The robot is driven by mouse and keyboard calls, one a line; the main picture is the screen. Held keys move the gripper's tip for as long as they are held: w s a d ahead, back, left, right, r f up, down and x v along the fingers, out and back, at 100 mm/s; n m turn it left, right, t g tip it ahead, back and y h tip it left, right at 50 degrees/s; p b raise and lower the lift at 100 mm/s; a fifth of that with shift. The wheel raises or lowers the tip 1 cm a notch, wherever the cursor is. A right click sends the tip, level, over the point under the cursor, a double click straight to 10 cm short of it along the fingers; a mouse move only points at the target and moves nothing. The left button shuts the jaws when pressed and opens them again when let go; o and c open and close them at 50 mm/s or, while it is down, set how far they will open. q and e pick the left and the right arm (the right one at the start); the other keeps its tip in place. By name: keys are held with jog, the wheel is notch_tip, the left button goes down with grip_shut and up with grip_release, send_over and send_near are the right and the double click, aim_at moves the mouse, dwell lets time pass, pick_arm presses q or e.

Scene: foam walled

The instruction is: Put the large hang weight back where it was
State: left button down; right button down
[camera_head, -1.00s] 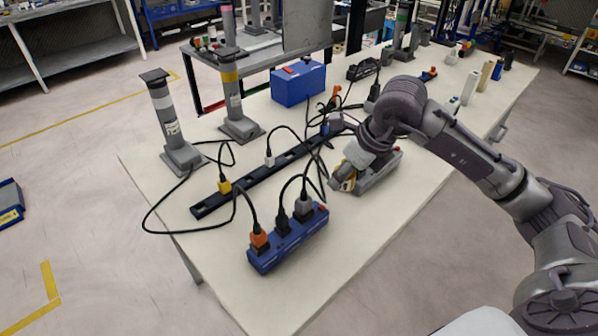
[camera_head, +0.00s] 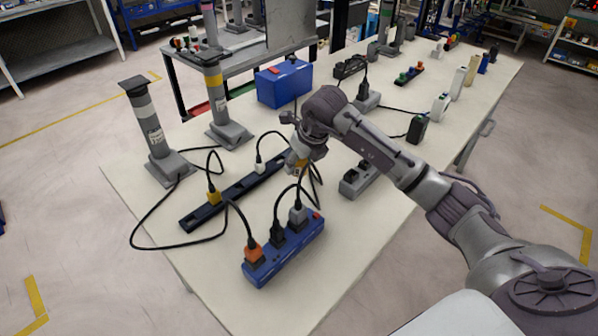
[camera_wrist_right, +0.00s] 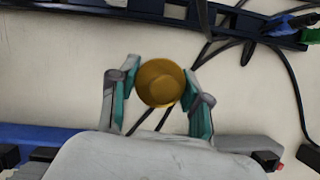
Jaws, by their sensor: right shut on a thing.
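The hang weight is a round, brass-coloured disc (camera_wrist_right: 160,83), seen from above in the right wrist view. My right gripper (camera_wrist_right: 159,98) is shut on it, with one finger on each side. In the head view, the right gripper (camera_head: 297,164) is above the table between the long dark power rail and the blue power strip. The weight is mostly hidden there, and its height over the table is hard to tell. My left gripper is not in view.
The blue power strip (camera_head: 285,252) with plugs lies in front, the dark rail (camera_head: 232,194) behind. A grey socket block (camera_head: 358,181) lies to the right. Cables run around the gripper. Two grey posts (camera_head: 150,130) and a blue box (camera_head: 285,82) stand farther back. The front right table is clear.

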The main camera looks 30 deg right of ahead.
aim_at(299, 173)
jog(key=shift+f, duration=0.35)
notch_tip(299, 173, down, 2)
jog(key=shift+f, duration=0.7)
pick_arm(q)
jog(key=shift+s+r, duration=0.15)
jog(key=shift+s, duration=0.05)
pick_arm(e)
jog(key=c, duration=0.5)
grip_release()
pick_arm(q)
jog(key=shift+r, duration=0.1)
pick_arm(e)
jog(key=shift+r, duration=0.1)
